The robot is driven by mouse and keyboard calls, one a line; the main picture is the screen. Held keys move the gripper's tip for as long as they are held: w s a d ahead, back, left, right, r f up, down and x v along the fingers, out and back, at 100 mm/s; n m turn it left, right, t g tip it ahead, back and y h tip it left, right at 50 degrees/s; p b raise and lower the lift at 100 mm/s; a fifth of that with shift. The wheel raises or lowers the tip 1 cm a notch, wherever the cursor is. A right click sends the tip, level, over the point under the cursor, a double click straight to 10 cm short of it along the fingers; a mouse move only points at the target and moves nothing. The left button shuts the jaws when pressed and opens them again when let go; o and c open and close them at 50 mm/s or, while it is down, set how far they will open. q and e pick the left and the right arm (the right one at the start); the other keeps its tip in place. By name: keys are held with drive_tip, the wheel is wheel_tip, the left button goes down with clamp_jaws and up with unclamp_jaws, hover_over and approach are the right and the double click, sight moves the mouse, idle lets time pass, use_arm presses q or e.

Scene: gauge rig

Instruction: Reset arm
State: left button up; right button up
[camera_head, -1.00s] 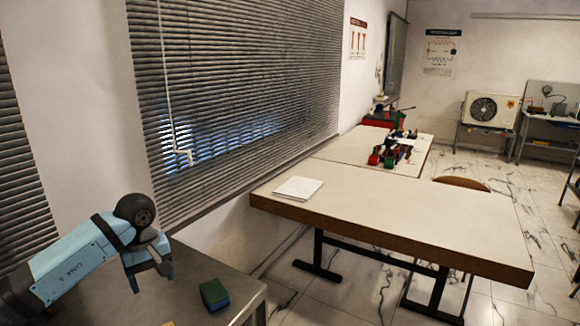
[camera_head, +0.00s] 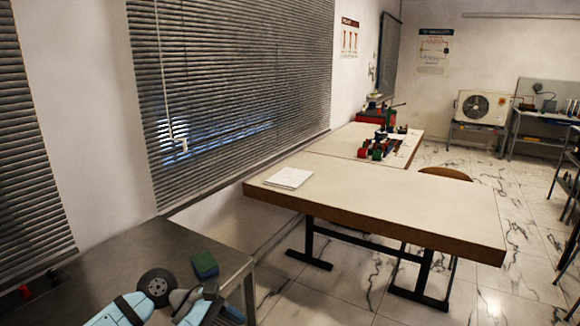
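My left arm shows at the bottom left, light blue with a dark round joint. Its gripper (camera_head: 214,306) is low in the picture, above or beside the grey metal table (camera_head: 110,262), and the bottom edge cuts it off. I cannot tell whether its fingers are open or shut, and I see nothing held in it. A green and blue sponge-like block (camera_head: 205,265) lies on the metal table just beyond the gripper, apparently apart from it. My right gripper is not in view.
A large wooden-edged table (camera_head: 390,205) stands to the right with a white booklet (camera_head: 288,178) on it. Red, green and dark items (camera_head: 383,145) lie on the table behind. Small red and dark items (camera_head: 25,290) are at the metal table's left. Marble floor is open between the tables.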

use_arm(q)
drive_tip(key=s+d+n+t+h+b, duration=0.2)
drive_tip(key=s+d+n+t+h, duration=0.35)
drive_tip(key=n+h, duration=0.55)
drive_tip(key=s+a+f+n+t+y+b, duration=0.1)
drive_tip(key=a+f+n+t+y+b, duration=0.35)
drive_tip(key=n, duration=1.05)
drive_tip(key=s+a+f+n+t+y+p, duration=0.15)
drive_tip(key=f+n+t+y, duration=0.6)
drive_tip(key=n, duration=0.75)
drive_tip(key=s+a+f+n+g+y+b, duration=0.1)
drive_tip(key=s+a+f+n+g+y, duration=0.15)
drive_tip(key=s+f+n, duration=0.45)
drive_tip(key=s+a+f+n+g+y+b, duration=0.1)
drive_tip(key=s+a+f+n+g+y, duration=0.2)
drive_tip(key=s+f+n, duration=0.45)
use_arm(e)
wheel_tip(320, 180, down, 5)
use_arm(q)
wheel_tip(320, 180, up, 14)
drive_tip(key=a+n+p, duration=0.1)
drive_tip(key=p, duration=1.7)
drive_tip(key=shift+r+t+y+p, duration=0.15)
drive_tip(key=shift+t+y+p, duration=0.15)
drive_tip(key=shift+y+p, duration=0.15)
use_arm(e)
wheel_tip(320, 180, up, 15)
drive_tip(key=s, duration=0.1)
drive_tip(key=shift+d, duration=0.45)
